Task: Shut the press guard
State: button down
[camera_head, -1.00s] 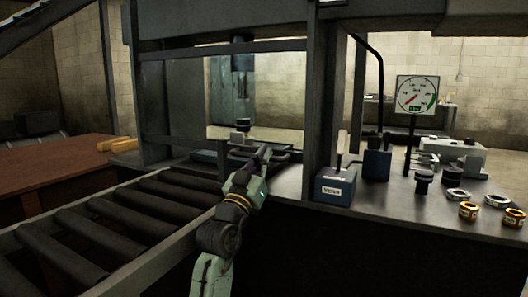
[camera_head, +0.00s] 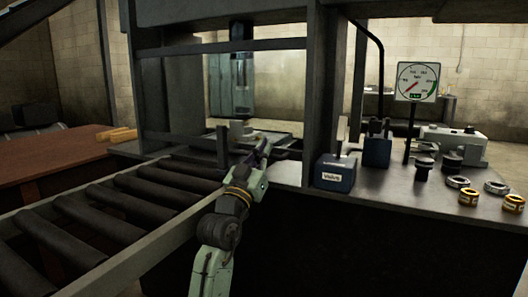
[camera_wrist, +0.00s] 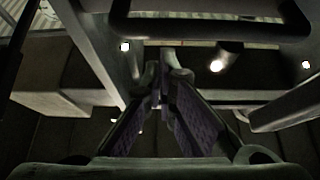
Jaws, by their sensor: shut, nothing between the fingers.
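The press guard appears to be the dark barred frame (camera_head: 222,47) across the press opening in the head view. Its upper bar spans the opening, and a lower bar runs behind my arm. The opening between the bars shows the room behind. My gripper (camera_head: 266,147) is shut and empty, at the lower front of the opening near the right post. I cannot tell whether it touches the guard. In the wrist view the fingers (camera_wrist: 164,82) are together, and a dark rounded bar, possibly the guard's handle (camera_wrist: 210,30), crosses above and beyond them.
A roller conveyor (camera_head: 140,195) lies left of my arm. A box labelled Valve (camera_head: 334,175) stands right of the press post (camera_head: 322,90). A pressure gauge (camera_head: 417,82) and several rings and small parts occupy the bench at right. A brown table (camera_head: 50,160) is far left.

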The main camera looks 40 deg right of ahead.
jog(key=s+a+f+b, duration=0.1)
jog(key=s+a+f, duration=0.1)
jog(key=a, duration=0.6)
jog(key=shift+s+a+f, duration=0.2)
jog(key=shift+s+a, duration=0.15)
jog(key=shift+s, duration=0.45)
jog(key=shift+s, duration=0.1)
